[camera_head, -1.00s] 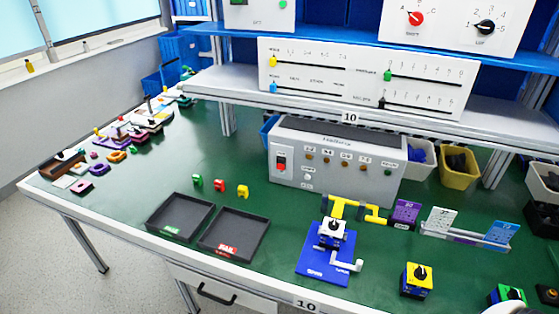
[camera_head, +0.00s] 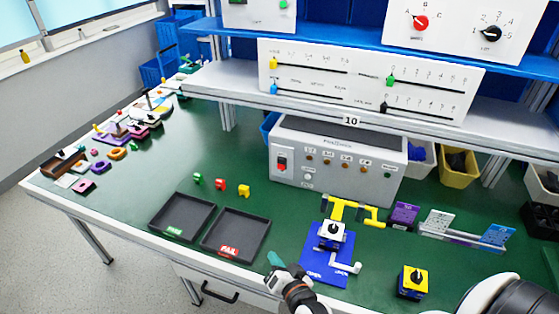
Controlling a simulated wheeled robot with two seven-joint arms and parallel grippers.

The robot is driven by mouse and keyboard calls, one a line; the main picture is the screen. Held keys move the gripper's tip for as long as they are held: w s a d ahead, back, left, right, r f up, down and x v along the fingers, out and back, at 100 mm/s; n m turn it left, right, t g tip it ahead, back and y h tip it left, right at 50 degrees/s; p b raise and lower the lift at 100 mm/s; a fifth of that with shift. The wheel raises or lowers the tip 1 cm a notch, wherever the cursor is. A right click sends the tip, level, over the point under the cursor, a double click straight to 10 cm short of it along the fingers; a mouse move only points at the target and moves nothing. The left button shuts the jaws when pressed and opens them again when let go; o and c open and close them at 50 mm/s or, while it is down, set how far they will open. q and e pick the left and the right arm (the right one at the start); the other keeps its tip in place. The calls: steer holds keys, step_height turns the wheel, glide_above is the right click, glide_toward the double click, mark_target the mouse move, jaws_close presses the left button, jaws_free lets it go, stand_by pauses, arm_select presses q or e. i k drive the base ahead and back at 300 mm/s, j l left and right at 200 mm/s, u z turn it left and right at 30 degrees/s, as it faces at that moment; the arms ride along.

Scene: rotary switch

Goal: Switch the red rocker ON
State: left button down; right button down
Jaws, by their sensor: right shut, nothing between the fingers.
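The red rocker (camera_head: 282,160) sits in a white plate at the left end of the front face of the grey control box (camera_head: 340,178), which stands at the back of the green table. It is too small to tell which way the rocker is tipped. My right gripper (camera_head: 273,259) is at the front edge of the table, below and well apart from the rocker, with its teal fingertips together and nothing in them. My right arm comes in from the bottom right. My left gripper does not show.
Two black trays (camera_head: 182,236) lie left of my right gripper. A blue base with a rotary switch (camera_head: 331,232) stands to its right. Small green, red and yellow pieces (camera_head: 220,186) lie between trays and box. A shelf (camera_head: 400,102) overhangs behind the box.

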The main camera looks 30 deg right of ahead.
mark_target(281, 162)
steer(key=i+l, duration=0.25)
steer(key=i, duration=0.15)
steer(key=i+l, duration=0.3)
steer(key=i, duration=0.05)
